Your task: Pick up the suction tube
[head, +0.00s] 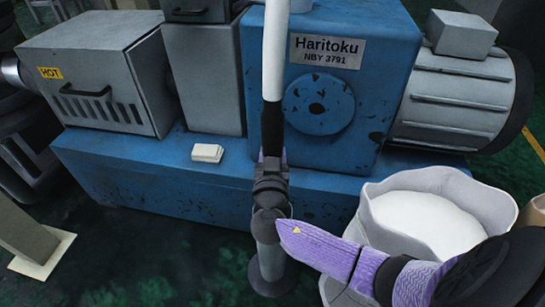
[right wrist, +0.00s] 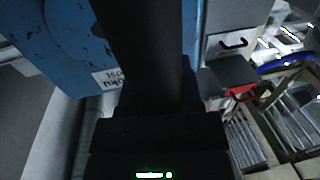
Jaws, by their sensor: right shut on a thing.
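The suction tube (head: 275,50) stands upright in the head view, white above with a black lower section. Its top runs out of the picture. My right gripper (head: 270,165) is shut on the black lower section, in front of the blue machine. In the right wrist view the dark shaft of the tube (right wrist: 148,45) rises from my right gripper (right wrist: 150,110) and fills the middle; the fingertips are hard to make out there. The tube's bottom end is hidden by the gripper. My left gripper is in neither view.
The blue machine (head: 225,185) stands close behind the tube. An open sack (head: 385,200) of white material stands at the right, beside my right arm. A box marked HOT (head: 100,75) is at the left. A small pale block (head: 207,153) lies on the machine's base. Crates (right wrist: 240,140) show in the right wrist view.

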